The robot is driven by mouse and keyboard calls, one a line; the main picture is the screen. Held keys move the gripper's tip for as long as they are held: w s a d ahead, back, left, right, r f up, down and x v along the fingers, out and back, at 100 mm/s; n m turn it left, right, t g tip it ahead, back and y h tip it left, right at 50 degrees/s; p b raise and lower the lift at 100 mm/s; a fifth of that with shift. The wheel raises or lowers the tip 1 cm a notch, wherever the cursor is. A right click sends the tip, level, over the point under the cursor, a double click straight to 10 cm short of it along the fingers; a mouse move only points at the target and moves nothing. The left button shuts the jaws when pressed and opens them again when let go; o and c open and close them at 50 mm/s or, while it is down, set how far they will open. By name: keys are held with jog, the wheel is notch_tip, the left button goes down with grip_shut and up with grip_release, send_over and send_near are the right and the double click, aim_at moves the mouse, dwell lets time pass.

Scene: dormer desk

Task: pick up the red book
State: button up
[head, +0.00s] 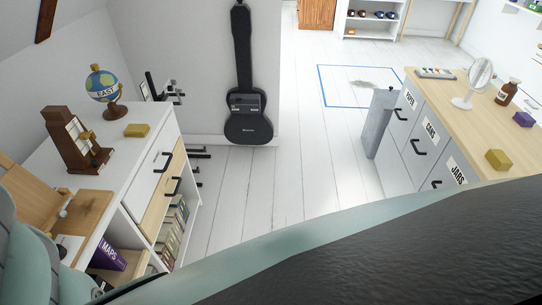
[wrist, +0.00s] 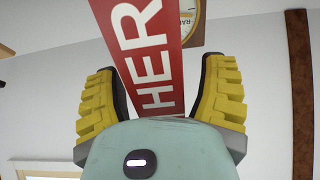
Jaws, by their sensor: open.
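In the wrist view, a red surface with large white letters reading "HER" (wrist: 150,60) runs between the two yellow ribbed fingers of my gripper (wrist: 162,95). It looks like the red book's cover or spine, but I cannot be sure. Its upper end leaves the picture and its lower end is hidden behind the palm. My gripper is open. A gap shows on the right finger's side; whether the left finger touches the red thing I cannot tell. My gripper is not visible in the head view, and I cannot pick out a red book there.
In the head view, a white cabinet (head: 150,160) at left carries a globe (head: 101,84), a brown stand (head: 75,140) and a yellow block (head: 137,130). A purple "MAPS" book (head: 105,257) is on its lower shelf.

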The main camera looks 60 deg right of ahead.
jog(key=shift+w+a, duration=0.1)
jog(key=shift+w, duration=0.05)
grip_shut()
dwell(0.6)
